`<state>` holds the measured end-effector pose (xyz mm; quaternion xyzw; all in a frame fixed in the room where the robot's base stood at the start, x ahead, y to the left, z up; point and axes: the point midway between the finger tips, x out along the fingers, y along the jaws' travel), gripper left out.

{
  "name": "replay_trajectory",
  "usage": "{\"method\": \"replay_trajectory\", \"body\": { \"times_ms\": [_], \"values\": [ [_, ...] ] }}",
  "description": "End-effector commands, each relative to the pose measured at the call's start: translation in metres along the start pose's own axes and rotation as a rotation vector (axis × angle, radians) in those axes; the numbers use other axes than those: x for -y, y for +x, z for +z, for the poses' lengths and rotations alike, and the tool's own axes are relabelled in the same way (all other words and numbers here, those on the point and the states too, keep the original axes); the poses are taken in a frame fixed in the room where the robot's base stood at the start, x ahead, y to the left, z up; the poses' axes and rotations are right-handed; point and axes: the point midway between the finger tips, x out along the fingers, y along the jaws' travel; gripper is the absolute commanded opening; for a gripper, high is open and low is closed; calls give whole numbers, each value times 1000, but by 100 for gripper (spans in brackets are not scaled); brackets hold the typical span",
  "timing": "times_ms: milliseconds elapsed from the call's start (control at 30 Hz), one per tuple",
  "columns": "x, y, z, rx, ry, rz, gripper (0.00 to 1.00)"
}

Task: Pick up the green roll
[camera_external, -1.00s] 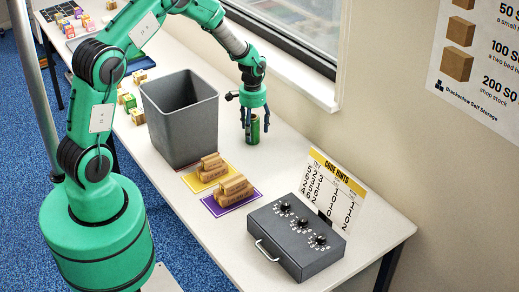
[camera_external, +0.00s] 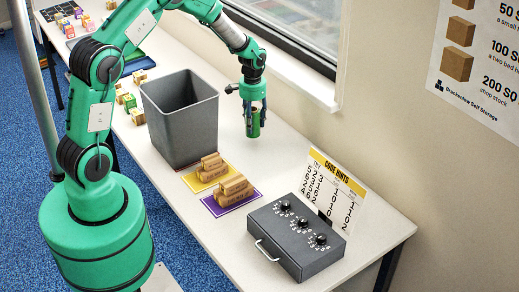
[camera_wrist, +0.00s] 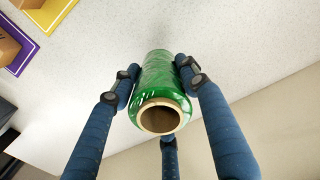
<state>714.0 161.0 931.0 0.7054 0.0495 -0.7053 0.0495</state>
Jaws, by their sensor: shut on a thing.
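The green roll (camera_external: 253,124) is a short cylinder with a tan cardboard core. It is upright between the fingers of my gripper (camera_external: 254,108) in the external view, a little above the table. In the wrist view the green roll (camera_wrist: 161,92) is seen end on, with its open core facing the camera. The dark blue fingers of my gripper (camera_wrist: 160,90) close on it from the left and right, and a third finger shows below it. My gripper is shut on the roll.
A grey bin (camera_external: 205,125) stands left of the roll. Wooden blocks lie on a yellow mat (camera_external: 187,183) and a purple mat (camera_external: 213,209). A grey box with dials (camera_external: 281,240) and a code hints card (camera_external: 345,172) stand at the right. The table (camera_external: 280,155) around the roll is clear.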

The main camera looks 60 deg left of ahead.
Motion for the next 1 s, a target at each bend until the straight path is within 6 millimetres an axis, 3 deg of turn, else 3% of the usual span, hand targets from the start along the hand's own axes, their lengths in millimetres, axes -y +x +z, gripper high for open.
{"method": "replay_trajectory", "body": {
  "times_ms": [200, 400, 600, 1000],
  "values": [
    [0, -37, 0, -2, 0, 0, 10],
    [0, -61, 0, -1, 0, 0, 10],
    [0, -70, 0, -1, 0, 0, 10],
    [0, -70, 0, 0, 0, 0, 10]
  ]
}}
